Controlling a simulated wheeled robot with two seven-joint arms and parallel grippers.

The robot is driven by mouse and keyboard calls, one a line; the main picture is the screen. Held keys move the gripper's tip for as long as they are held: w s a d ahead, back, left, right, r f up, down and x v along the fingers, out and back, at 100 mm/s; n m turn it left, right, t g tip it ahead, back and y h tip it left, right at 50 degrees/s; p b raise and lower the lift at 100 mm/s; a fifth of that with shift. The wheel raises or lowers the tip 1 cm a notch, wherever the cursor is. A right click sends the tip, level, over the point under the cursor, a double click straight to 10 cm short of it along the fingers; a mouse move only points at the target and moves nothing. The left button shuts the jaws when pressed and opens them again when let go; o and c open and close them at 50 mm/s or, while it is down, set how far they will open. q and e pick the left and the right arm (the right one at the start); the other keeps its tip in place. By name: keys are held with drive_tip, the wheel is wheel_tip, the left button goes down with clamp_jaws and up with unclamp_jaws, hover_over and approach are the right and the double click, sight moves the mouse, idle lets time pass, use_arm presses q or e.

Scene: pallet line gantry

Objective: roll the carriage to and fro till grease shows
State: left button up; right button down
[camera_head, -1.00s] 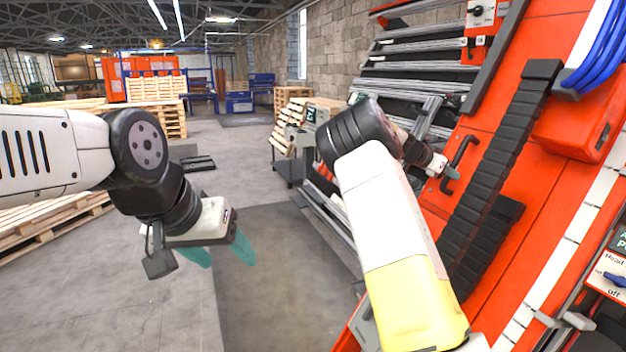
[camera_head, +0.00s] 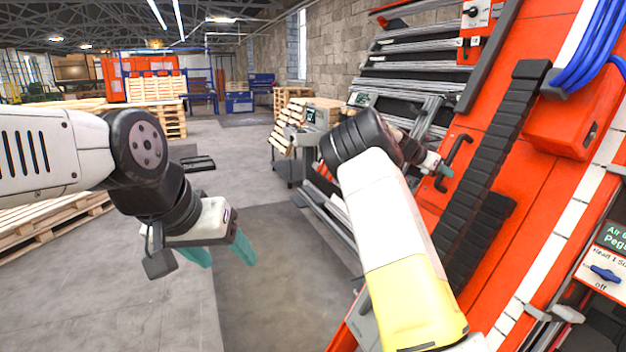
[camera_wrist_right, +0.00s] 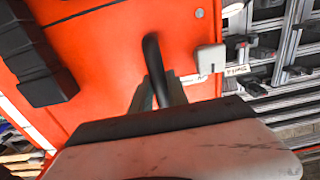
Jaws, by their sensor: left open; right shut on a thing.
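The carriage (camera_head: 535,205) is a tall, tilted red panel at the right of the head view, and fills much of the right wrist view (camera_wrist_right: 100,50). A black bar handle (camera_head: 462,146) stands out from it, also seen in the wrist view (camera_wrist_right: 151,50). My right gripper (camera_head: 447,172) is shut on this handle; its fingers (camera_wrist_right: 158,82) lie along the handle's near end. My left gripper (camera_head: 224,254) is open and empty, with teal fingers over the bare floor, well away from the carriage. I see no grease; the running surfaces are mostly hidden.
A black cable chain (camera_head: 497,150) and blue hoses (camera_head: 600,50) run along the carriage. Metal rails (camera_head: 405,60) lie behind my right arm. A control panel (camera_head: 605,270) is at the lower right. Pallets (camera_head: 50,225) lie at left. The middle floor is clear.

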drive_tip(key=shift+s+d+f, duration=0.1)
drive_tip(key=shift+s+d, duration=0.05)
drive_tip(key=shift+s, duration=0.05)
idle(0.4)
drive_tip(key=shift+w+a, duration=0.25)
drive_tip(key=shift+w, duration=0.1)
idle(0.8)
drive_tip(key=c, duration=0.8)
unclamp_jaws()
drive_tip(key=shift+c, duration=0.2)
drive_tip(key=shift+s, duration=0.1)
drive_tip(key=v, duration=1)
